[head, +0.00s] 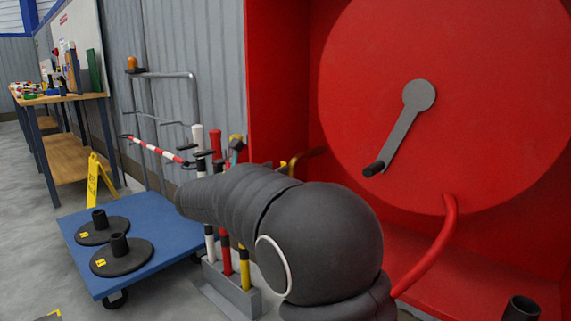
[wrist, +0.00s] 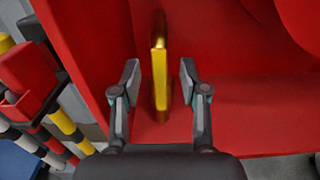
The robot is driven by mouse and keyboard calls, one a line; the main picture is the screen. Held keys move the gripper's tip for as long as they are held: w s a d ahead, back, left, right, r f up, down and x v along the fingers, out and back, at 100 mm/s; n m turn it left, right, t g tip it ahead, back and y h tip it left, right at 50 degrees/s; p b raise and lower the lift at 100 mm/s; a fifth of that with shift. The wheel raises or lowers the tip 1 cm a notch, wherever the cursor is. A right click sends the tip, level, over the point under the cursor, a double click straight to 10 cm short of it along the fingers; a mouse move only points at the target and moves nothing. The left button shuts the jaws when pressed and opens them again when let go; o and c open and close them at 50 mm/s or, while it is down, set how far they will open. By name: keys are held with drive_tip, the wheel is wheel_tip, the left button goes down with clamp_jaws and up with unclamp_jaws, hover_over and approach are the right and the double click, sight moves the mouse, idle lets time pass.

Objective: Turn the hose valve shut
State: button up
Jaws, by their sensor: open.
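The hose valve's yellow lever (wrist: 160,78) shows in the wrist view, lying lengthwise between my two fingers against the red cabinet. My gripper (wrist: 159,72) is open, one finger on each side of the lever with a visible gap on both sides. In the head view a small brass-yellow part, likely the valve (head: 308,154), shows just above my dark arm at the left of the cabinet interior. My arm hides the rest of it and my gripper there.
The red cabinet (head: 275,80) holds a large red reel (head: 480,70) with a grey crank (head: 403,125) and a red hose (head: 432,245). Left stand striped posts (head: 244,265) in a grey holder and a blue trolley (head: 165,210) with black bases.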

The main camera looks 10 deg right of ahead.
drive_tip(key=shift+x, duration=2.3)
clamp_jaws()
